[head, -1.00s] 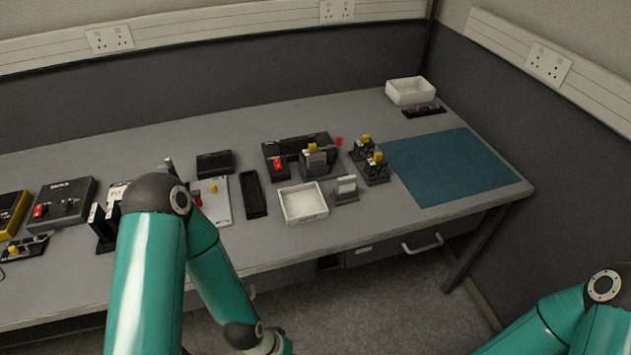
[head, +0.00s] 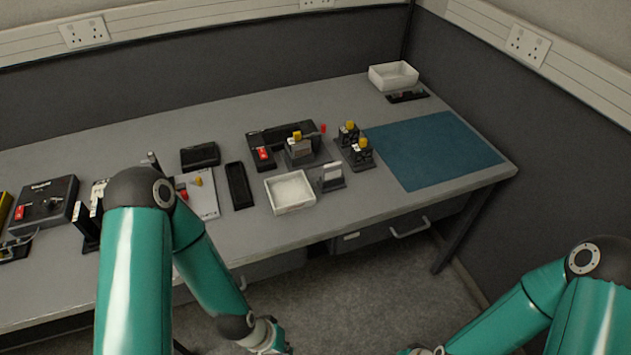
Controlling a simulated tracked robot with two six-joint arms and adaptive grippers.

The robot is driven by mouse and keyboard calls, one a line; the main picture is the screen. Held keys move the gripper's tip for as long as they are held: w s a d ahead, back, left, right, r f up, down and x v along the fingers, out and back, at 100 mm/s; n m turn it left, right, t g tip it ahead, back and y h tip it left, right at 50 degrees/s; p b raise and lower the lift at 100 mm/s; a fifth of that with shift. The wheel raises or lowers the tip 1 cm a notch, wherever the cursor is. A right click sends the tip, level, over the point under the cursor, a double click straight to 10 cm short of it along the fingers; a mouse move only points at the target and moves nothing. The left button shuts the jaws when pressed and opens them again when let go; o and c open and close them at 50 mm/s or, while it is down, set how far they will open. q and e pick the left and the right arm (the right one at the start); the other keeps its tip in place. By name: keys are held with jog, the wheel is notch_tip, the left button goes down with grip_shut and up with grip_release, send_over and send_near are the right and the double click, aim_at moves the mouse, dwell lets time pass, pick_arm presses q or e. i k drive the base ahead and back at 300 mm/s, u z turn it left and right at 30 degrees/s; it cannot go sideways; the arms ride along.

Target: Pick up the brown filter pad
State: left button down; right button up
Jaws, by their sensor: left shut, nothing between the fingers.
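I cannot make out a brown filter pad anywhere on the bench; small parts are too coarse to tell. My left gripper (head: 270,343) is at the bottom edge, in front of and below the bench front, partly cut off. It is shut and empty, apart from everything on the bench. My right arm comes in at the lower right; only a grey wrist part shows at the bottom edge, and its fingers are out of view.
The grey bench holds a white tray (head: 291,194), a black tray (head: 239,186), a blue mat (head: 432,150), a white bin (head: 393,76) at the back and several black devices on the left. The mat is clear. My left arm hides part of the bench.

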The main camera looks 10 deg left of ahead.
aim_at(300, 149)
jog(key=u, duration=2.75)
jog(key=i, duration=0.1)
jog(key=z, duration=3.9)
jog(key=k, duration=1.3)
jog(key=u, duration=0.5)
jog(key=i, duration=1)
jog(key=u, duration=0.05)
